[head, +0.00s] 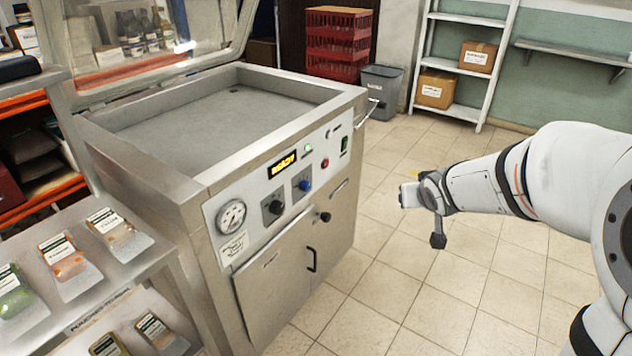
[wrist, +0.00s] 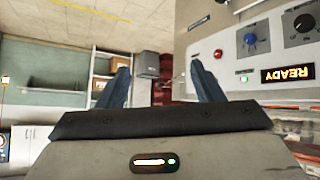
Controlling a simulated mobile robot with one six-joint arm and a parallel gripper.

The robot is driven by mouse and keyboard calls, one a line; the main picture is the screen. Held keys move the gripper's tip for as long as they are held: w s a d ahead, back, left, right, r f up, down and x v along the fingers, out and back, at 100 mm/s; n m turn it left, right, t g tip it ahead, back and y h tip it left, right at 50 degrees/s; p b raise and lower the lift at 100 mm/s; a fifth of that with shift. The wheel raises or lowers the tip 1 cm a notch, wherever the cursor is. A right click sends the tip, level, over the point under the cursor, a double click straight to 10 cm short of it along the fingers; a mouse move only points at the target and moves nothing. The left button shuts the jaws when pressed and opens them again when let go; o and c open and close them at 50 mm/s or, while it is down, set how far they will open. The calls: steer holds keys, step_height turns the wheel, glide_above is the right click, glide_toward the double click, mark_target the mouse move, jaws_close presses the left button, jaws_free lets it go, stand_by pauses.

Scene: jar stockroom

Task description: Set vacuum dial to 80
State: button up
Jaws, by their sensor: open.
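The steel machine's front panel (head: 255,225) has a black knob (head: 273,207) and a blue knob (head: 305,185) side by side. Their labels are too small to read, so I cannot tell which is the vacuum dial or its setting. A round white gauge (head: 231,216) sits left of them. My gripper (head: 408,195) is to the right of the panel, apart from it and empty. In the wrist view its two fingers (wrist: 158,78) are spread open. The blue knob (wrist: 250,40) and black knob (wrist: 303,22) appear at upper right there.
A yellow display (head: 283,163) reads READY in the wrist view. The machine's lid (head: 150,75) is raised over an empty chamber (head: 215,115). A shelf with packaged pouches (head: 65,262) stands at front left. A grey bin (head: 381,92) is behind. Tiled floor (head: 400,285) right of the machine is clear.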

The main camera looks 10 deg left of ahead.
steer(key=w+a+f+n+t+y+b, duration=0.25)
steer(key=w+a+f, duration=0.25)
steer(key=w+a, duration=0.3)
steer(key=n+g+y+b, duration=0.5)
steer(key=n+y, duration=0.1)
steer(key=y, duration=0.7)
glide_toward(280, 210)
steer(key=x, duration=0.8)
steer(key=shift+w+a, duration=0.1)
steer(key=shift+a, duration=0.15)
steer(key=shift+c, duration=0.3)
steer(key=c, duration=0.9)
steer(key=shift+d, duration=0.15)
steer(key=shift+c, duration=0.2)
